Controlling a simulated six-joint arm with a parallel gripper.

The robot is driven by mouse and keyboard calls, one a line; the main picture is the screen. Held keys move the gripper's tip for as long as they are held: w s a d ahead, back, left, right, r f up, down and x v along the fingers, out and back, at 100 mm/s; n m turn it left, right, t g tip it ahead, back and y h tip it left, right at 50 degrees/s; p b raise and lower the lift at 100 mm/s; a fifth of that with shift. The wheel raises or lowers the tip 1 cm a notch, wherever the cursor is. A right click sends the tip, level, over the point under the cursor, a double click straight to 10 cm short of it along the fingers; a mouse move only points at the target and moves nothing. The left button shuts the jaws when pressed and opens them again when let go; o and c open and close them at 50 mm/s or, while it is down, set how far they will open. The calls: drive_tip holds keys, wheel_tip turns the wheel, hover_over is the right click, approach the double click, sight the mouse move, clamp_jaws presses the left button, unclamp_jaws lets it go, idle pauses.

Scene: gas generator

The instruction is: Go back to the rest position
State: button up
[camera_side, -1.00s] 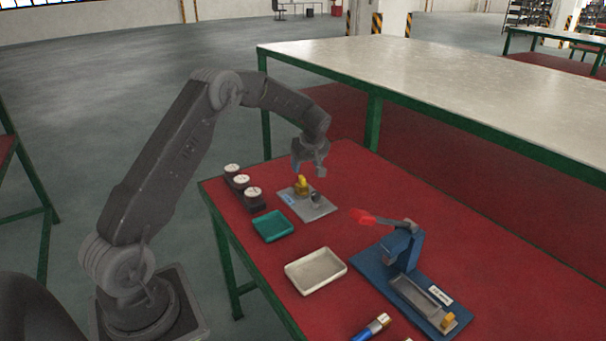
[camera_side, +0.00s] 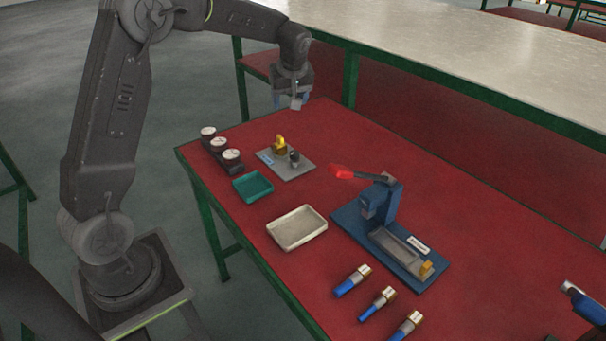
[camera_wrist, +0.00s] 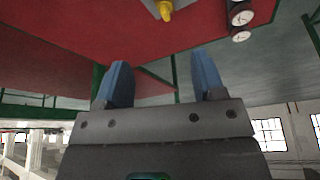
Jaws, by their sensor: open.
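My gripper (camera_side: 290,100) hangs above the far end of the red table (camera_side: 335,150) in the side view, clear of everything on it. In the wrist view its two blue fingers (camera_wrist: 160,88) stand apart with nothing between them. Below and in front of it is a grey plate (camera_side: 297,170) with a yellow part (camera_side: 279,145) and a small dark part (camera_side: 294,158) on it. The yellow part also shows at the top of the wrist view (camera_wrist: 165,10).
Several round white-topped pieces (camera_side: 231,156) stand at the table's left edge. A teal tray (camera_side: 253,186), a white tray (camera_side: 297,228) and a blue press with a red handle (camera_side: 385,205) stand nearer. Blue-and-gold cylinders (camera_side: 377,303) lie in front. A long light-topped table (camera_side: 420,50) stands behind.

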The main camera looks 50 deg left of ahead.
drive_tip(key=s+d+r+m+t+h, duration=0.15)
drive_tip(key=s+d+r+m, duration=0.3)
drive_tip(key=s+d, duration=0.5)
drive_tip(key=s+d+r+m+t+h, duration=0.15)
drive_tip(key=s+d+r+m, duration=0.25)
drive_tip(key=s+d+m, duration=0.5)
drive_tip(key=s+d+f+t+h, duration=0.1)
drive_tip(key=s+d+f, duration=0.1)
drive_tip(key=s, duration=0.7)
drive_tip(key=shift+s+d+f, duration=0.15)
drive_tip(key=shift+s+d, duration=0.15)
drive_tip(key=shift+s, duration=0.05)
drive_tip(key=shift+m, duration=0.25)
